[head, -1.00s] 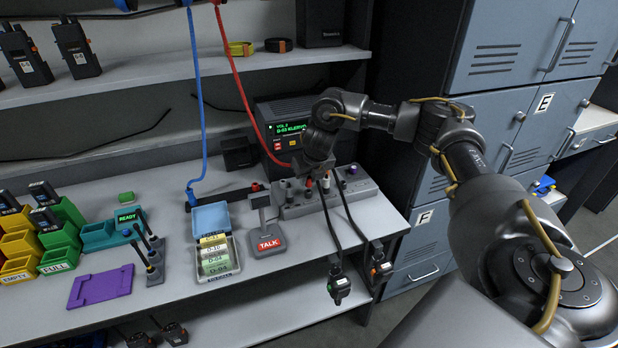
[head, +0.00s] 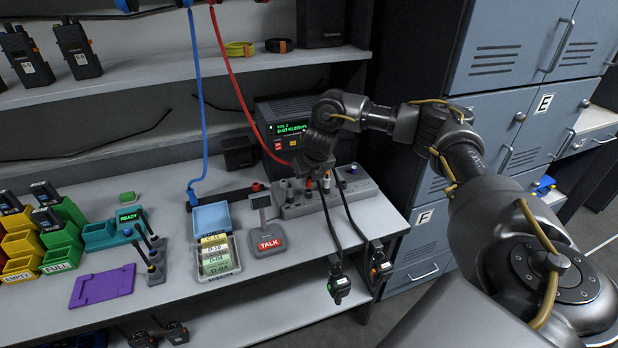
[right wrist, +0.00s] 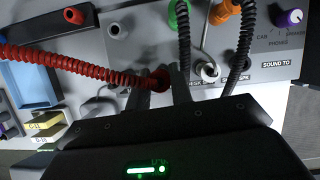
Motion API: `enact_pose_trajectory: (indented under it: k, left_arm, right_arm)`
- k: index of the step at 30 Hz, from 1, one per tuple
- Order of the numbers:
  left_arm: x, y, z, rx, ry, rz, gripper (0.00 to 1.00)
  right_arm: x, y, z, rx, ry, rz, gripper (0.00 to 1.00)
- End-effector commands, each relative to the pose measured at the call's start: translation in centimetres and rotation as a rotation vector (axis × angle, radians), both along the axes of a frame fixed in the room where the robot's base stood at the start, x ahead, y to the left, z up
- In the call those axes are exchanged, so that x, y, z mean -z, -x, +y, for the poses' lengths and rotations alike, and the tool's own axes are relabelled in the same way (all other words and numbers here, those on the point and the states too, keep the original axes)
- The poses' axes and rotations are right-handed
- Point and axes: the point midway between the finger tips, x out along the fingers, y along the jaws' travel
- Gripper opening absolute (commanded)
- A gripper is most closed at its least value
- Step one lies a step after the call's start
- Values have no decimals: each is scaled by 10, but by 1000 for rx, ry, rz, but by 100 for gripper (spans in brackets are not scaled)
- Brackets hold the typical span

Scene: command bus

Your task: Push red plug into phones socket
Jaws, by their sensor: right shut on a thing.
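The red plug (right wrist: 158,78) is at the end of a red coiled cord (right wrist: 75,62), between the two fingers of my right gripper (right wrist: 161,92) in the right wrist view. The gripper is shut on it, over the grey socket panel (right wrist: 265,75). Whether the plug sits in a socket cannot be told. The phones socket's label is not clearly readable. My left gripper is not in view.
A purple knob (right wrist: 291,18) is at the panel's right. A blue cord (head: 198,100) hangs left, above a TALK button (head: 268,242) and a card box (head: 218,262).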

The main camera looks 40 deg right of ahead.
Motion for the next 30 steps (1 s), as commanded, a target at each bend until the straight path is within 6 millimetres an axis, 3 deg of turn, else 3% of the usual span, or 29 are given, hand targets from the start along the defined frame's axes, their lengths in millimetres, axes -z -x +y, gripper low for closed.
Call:
enact_pose_trajectory:
  k: [30]
  left_arm:
    - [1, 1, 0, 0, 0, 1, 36]
  right_arm:
    - [10, 0, 0, -1, 0, 0, 7]
